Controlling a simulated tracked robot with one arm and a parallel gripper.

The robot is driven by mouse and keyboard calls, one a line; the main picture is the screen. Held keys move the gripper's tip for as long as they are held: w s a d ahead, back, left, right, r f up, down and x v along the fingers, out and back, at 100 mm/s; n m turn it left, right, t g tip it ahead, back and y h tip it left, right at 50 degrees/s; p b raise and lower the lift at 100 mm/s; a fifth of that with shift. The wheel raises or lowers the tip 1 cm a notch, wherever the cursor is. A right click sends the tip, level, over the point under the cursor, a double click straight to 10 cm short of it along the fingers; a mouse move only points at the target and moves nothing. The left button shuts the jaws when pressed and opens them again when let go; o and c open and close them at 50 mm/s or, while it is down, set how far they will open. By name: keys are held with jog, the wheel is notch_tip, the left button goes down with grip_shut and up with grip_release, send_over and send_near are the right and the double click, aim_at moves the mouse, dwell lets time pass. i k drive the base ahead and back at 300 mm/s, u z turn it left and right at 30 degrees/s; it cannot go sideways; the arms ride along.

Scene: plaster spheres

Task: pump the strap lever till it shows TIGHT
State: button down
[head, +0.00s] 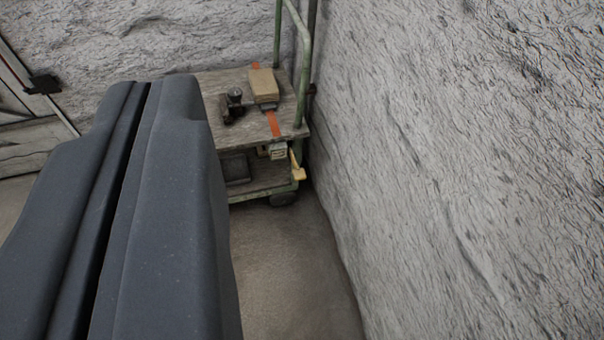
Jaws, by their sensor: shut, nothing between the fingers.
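An orange strap (273,124) runs over the top of a wooden cart (212,84). A small pale ratchet box (277,151) sits on the strap at the cart's front edge. A yellow lever (297,168) hangs beside it, pointing down. Any TIGHT marking is too small to read. My gripper (137,85) fills the left of the view, shut and empty. In the picture it lies left of the lever and well nearer to me, apart from the cart.
A tan block (263,84) and a dark metal object (234,100) sit on the cart's top. A dark box (235,168) is on the lower shelf. A rough wall (450,170) stands close on the right. Bare floor (290,265) lies before the cart. A wooden door (30,135) is at left.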

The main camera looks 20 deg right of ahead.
aim_at(299, 172)
jog(key=u, duration=0.05)
jog(key=i, duration=0.9)
jog(key=z, duration=0.05)
